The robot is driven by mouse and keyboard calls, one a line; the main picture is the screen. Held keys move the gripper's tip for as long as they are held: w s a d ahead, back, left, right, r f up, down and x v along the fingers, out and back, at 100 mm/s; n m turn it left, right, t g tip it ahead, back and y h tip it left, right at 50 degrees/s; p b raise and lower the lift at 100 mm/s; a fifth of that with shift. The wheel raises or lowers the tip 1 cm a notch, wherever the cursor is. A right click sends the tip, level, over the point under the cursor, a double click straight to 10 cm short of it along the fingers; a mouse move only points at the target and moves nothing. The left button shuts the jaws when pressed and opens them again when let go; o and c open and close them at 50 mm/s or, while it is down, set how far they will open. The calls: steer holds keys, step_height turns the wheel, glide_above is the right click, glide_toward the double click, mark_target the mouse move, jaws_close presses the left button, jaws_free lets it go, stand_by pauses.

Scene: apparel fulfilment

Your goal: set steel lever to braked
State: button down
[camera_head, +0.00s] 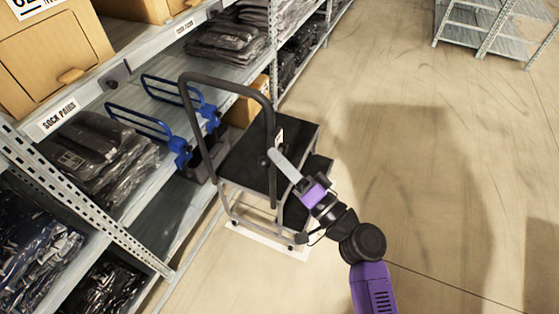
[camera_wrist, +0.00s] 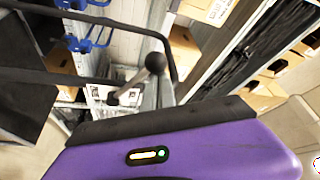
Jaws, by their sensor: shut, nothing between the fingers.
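The steel lever (camera_wrist: 128,92) shows in the wrist view as a short steel rod with a round black knob (camera_wrist: 155,62), just beyond my gripper's dark edge. In the head view, a small dark knob (camera_head: 263,162) sits beside the right upright of the step cart's dark handle frame. My gripper (camera_head: 273,153) is shut and empty, its pale fingers reaching up and left to the upright, with the tips close to the knob. I cannot tell whether they touch. The lever's rod is not clear in the head view. The step cart (camera_head: 243,160) has a dark top deck.
A shelf rack (camera_head: 100,245) with bagged clothing and cardboard boxes (camera_head: 55,50) stands on the left, close to the cart. Blue-railed items (camera_head: 178,145) stick out from its shelf. Open floor (camera_head: 430,190) lies to the right. Another rack (camera_head: 490,35) stands far right.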

step_height(320, 180, down, 10)
steer(key=s+n+g+y+b, duration=0.1)
steer(key=n+y+b, duration=0.2)
steer(key=b, duration=2.7)
steer(key=n, duration=0.4)
steer(key=shift+a+f+y, duration=0.2)
steer(key=shift+f+y, duration=0.05)
steer(key=shift+y, duration=0.05)
steer(key=shift+f+g+b, duration=0.2)
steer(key=shift+g+b, duration=0.1)
